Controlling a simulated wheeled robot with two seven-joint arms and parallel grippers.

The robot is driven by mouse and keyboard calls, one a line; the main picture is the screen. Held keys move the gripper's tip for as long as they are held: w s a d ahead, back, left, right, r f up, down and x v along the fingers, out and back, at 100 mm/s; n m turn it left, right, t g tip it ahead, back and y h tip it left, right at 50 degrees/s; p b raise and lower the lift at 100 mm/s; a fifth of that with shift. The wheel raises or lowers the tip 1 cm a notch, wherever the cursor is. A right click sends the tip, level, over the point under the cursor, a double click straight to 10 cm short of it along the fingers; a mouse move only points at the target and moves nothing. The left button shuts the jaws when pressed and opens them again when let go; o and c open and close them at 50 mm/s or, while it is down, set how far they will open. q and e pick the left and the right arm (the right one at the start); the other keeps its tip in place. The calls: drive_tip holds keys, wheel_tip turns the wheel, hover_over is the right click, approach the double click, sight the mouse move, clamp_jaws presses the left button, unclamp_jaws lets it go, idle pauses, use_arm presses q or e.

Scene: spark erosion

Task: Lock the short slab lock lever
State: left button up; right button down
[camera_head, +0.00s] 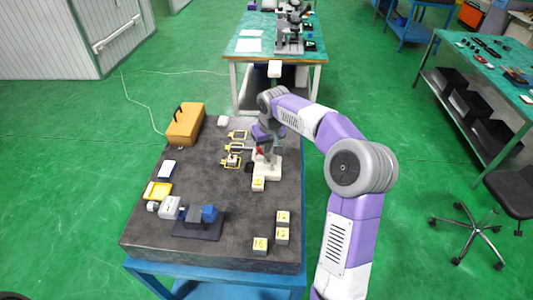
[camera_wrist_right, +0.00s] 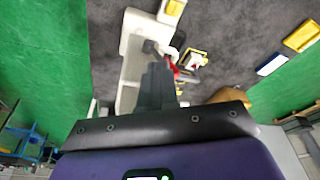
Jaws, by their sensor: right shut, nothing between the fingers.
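A small red part (camera_head: 259,151), which looks like the lock lever, sits at the white fixture (camera_head: 267,172) near the right side of the dark table. In the right wrist view the red part (camera_wrist_right: 176,71) shows just right of the fingertips, beside the long white fixture (camera_wrist_right: 130,45). My right gripper (camera_wrist_right: 158,66) is shut and empty, its dark fingers over the fixture and close to the red part; I cannot tell whether they touch. My left gripper is not in view.
Yellow-framed pieces (camera_head: 232,160) lie left of the fixture. An orange box (camera_head: 185,124) stands at the back left, and a grey-blue vise (camera_head: 190,212) at the front left. Small pale blocks (camera_head: 282,235) stand at the front right. The middle front of the table is clear.

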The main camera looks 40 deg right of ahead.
drive_tip(key=shift+w, duration=0.1)
idle(0.3)
drive_tip(key=shift+w+a+f, duration=0.5)
drive_tip(key=shift+w+a, duration=0.1)
drive_tip(key=shift+a, duration=0.15)
drive_tip(key=shift+w+a+f, duration=0.25)
drive_tip(key=shift+a+f, duration=0.1)
drive_tip(key=shift+f, duration=0.05)
wheel_tip(320, 180, up, 6)
drive_tip(key=p, duration=0.5)
hover_over(257, 149)
drive_tip(key=shift+s+a, duration=0.15)
drive_tip(key=shift+s, duration=0.25)
idle(0.3)
